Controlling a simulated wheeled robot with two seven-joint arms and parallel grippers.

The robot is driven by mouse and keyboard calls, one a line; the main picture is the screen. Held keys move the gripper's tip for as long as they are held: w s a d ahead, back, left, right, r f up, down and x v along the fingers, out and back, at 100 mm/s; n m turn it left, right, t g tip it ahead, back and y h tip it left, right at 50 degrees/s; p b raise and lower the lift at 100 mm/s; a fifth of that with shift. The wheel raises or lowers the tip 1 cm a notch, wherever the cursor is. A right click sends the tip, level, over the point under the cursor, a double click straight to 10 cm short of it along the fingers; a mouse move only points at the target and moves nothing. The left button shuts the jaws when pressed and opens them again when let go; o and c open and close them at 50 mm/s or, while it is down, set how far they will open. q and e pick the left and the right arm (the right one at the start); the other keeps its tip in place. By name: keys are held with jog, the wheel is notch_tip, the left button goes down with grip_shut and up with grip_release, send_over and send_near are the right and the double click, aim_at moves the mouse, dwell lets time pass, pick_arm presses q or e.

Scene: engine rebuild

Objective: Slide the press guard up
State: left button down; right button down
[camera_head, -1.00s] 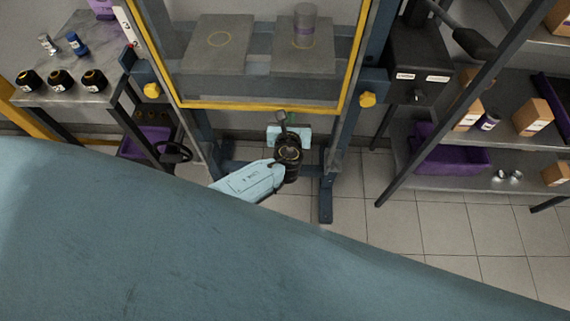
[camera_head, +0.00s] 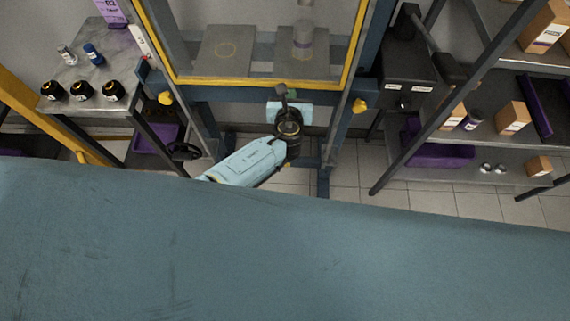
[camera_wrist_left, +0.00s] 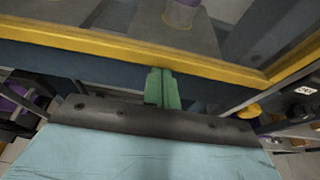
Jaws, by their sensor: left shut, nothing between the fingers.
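The press guard (camera_head: 250,60) is a clear panel in a yellow frame on the front of the blue press. Its yellow bottom bar (camera_head: 265,83) lies just above the level of the two yellow knobs; the bar also crosses the left wrist view (camera_wrist_left: 110,47). My left gripper (camera_head: 283,89) is shut and empty, its fingers pointing up at the middle of the bar's underside. In the left wrist view the green fingertips (camera_wrist_left: 161,73) meet the bar's lower edge and seem to touch it. My right gripper is not in view.
Behind the guard are two grey plates, one bearing a grey cylinder (camera_head: 303,40). Yellow knobs (camera_head: 166,98) flank the frame. A black box with a lever (camera_head: 405,75) stands at the right, near shelves with cartons. A cart with bottles (camera_head: 90,75) stands at the left.

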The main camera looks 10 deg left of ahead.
pick_arm(q)
jog(key=shift+w+d+r, duration=0.1)
jog(key=shift+w+r, duration=0.2)
jog(key=shift+r, duration=0.2)
notch_tip(320, 180, down, 5)
jog(key=b, duration=0.4)
jog(key=p+v, duration=0.2)
jog(key=v, duration=0.8)
jog(key=shift+s+p, duration=0.3)
jog(key=shift+p, duration=0.05)
jog(key=shift+f, duration=0.1)
